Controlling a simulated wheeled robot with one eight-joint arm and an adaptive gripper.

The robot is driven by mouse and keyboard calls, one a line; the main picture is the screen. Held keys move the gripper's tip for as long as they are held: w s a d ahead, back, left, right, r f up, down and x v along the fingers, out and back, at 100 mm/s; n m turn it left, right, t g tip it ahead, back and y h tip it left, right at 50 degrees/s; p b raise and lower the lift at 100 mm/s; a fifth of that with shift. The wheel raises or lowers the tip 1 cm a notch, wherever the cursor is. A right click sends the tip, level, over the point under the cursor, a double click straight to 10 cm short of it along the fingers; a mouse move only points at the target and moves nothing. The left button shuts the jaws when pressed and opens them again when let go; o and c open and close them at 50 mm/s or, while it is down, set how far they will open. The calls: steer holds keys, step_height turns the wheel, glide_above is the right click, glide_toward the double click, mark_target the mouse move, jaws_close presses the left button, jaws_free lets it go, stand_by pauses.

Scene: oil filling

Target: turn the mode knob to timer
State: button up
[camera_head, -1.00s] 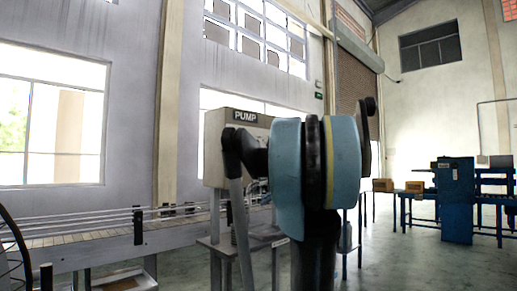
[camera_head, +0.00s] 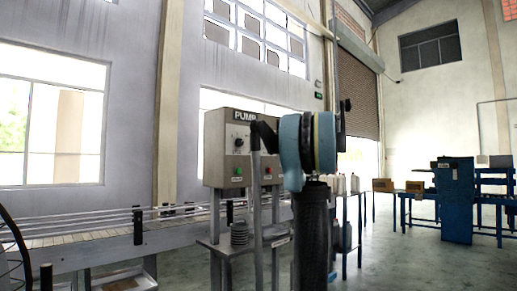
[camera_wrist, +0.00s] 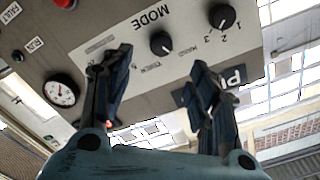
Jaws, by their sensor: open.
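The pump box (camera_head: 213,150) is a grey control box marked PUMP, standing left of my arm in the head view. In the wrist view, the black mode knob (camera_wrist: 161,43) sits on its panel (camera_wrist: 115,25) below the upside-down word MODE. The knob has a white pointer line; its small setting labels are too blurred to read surely. My gripper (camera_wrist: 160,68) is open and empty, with its dark fingers apart on either side of the knob's line. No finger visibly touches the knob. My gripper's fingers are hidden in the head view.
A second black knob (camera_wrist: 222,17) marked 1, 2, 3 is beside the mode knob. A round gauge (camera_wrist: 61,91) and a red button (camera_wrist: 65,3) are on the same panel. A conveyor (camera_head: 100,238) runs at left. A blue machine (camera_head: 456,200) stands far right.

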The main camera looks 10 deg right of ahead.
mark_target(258, 144)
steer(key=x, duration=1.2)
steer(key=shift+s, duration=0.1)
steer(key=c, duration=1.1)
